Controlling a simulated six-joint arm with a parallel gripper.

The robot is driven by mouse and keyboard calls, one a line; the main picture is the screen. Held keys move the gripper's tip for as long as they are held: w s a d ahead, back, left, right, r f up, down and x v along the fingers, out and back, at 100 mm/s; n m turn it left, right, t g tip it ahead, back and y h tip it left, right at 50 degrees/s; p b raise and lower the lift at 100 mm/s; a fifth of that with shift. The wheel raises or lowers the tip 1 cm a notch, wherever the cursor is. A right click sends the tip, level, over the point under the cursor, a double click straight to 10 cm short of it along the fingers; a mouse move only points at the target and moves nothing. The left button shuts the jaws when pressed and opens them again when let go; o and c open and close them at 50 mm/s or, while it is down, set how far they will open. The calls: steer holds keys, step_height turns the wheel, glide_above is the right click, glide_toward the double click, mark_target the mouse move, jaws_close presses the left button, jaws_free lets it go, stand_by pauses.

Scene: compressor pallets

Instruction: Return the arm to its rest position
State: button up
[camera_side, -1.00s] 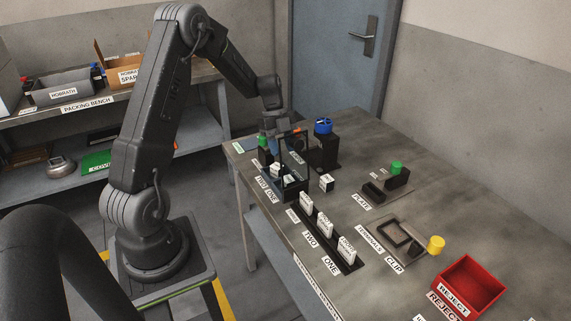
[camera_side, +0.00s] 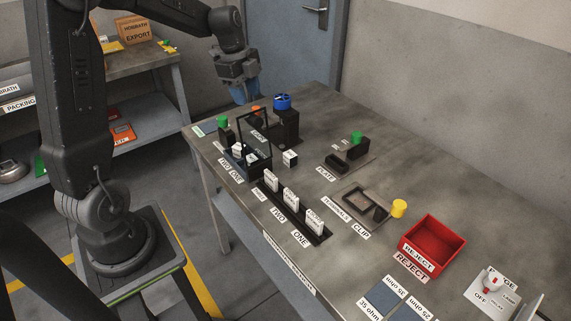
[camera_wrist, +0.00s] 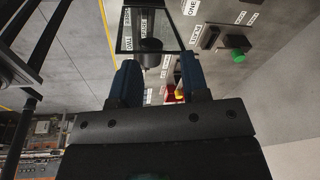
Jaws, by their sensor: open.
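My gripper (camera_side: 242,92) is raised above the far left part of the workbench, at the back left of the black box with a clear lid. Its blue fingers point down and it holds nothing. In the wrist view the two blue fingers (camera_wrist: 158,82) stand apart with an empty gap. The black box (camera_side: 248,160) stands with its clear lid tilted up and small white pieces inside. The dark frame of a clear panel (camera_wrist: 122,28) shows beyond the fingers in the wrist view.
A black block with a blue knob (camera_side: 283,103) stands close right of my gripper. White blocks (camera_side: 291,199) stand in a black rack in front. A red reject bin (camera_side: 433,240) is at the right. The packing bench (camera_side: 110,66) lies behind my arm. Bare bench top is at the back right.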

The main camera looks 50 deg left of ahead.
steer(key=s+d+r+n+t+y, duration=0.1)
steer(key=s+d+r+n, duration=0.25)
steer(key=d, duration=0.25)
steer(key=s+d+r+n+t, duration=0.1)
steer(key=s+d+r+n, duration=0.25)
steer(key=d, duration=0.25)
steer(key=s+d+n+t, duration=0.2)
steer(key=s+d+n, duration=0.5)
steer(key=s, duration=0.4)
steer(key=shift+d+f+n, duration=0.2)
steer(key=shift+f+n, duration=0.1)
steer(key=shift+f, duration=0.1)
